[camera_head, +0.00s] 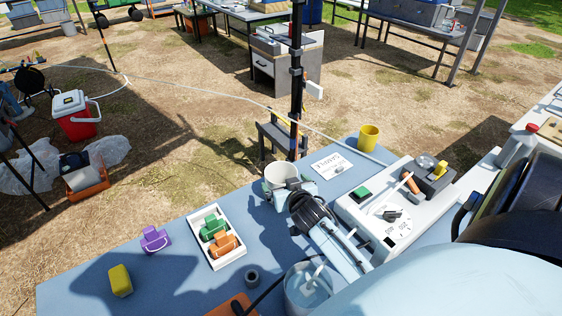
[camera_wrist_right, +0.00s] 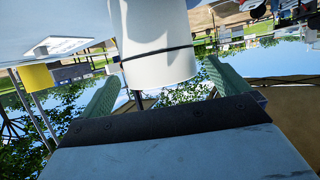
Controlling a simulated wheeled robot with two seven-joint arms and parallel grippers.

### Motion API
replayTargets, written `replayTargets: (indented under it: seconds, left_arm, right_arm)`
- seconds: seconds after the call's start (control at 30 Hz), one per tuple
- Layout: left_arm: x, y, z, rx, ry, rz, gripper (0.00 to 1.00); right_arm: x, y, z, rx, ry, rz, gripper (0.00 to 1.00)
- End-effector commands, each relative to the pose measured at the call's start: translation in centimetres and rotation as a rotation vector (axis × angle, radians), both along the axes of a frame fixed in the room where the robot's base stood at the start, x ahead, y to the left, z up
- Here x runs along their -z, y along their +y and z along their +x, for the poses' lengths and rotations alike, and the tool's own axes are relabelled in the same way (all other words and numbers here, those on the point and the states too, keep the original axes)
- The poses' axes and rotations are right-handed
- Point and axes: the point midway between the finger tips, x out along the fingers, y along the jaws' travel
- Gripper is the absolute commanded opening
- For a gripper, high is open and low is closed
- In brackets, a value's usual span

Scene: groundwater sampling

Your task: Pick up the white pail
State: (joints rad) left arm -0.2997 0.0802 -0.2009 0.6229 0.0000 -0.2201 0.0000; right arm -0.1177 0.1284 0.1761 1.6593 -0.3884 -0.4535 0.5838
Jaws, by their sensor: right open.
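The white pail (camera_head: 281,174) stands upright near the table's far edge in the head view, its lower part partly hidden by my right gripper (camera_head: 289,190). In the right wrist view, which is upside down, the white pail (camera_wrist_right: 155,40) has a thin dark band around it. The right gripper (camera_wrist_right: 160,88) is open, with one green-padded finger to each side of the pail. Gaps show between the fingers and the pail, so it is not clamped. My left gripper is not in view.
A white tray (camera_head: 227,262) with green and orange items lies left on the blue table (camera_head: 190,280). A purple item (camera_head: 155,239), a yellow block (camera_head: 120,280) and a yellow cup (camera_head: 368,138) are also there.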

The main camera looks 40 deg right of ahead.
Motion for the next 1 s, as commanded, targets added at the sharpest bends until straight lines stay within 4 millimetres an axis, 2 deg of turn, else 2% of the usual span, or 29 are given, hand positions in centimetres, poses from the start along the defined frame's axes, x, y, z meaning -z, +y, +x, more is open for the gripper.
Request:
replayTargets:
  seconds: [0.4, 0.73, 1.0]
  left_arm:
    - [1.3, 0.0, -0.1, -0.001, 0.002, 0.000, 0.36]
    - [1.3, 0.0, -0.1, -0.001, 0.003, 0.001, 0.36]
    - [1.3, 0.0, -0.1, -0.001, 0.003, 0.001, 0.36]
  right_arm:
    - [2.2, -1.8, 3.9, 0.000, 0.000, -0.001, 1.00]
    - [2.4, -2.0, 4.3, -0.001, 0.001, 0.001, 1.00]
    - [2.4, -2.0, 4.3, 0.000, 0.001, 0.000, 0.65]
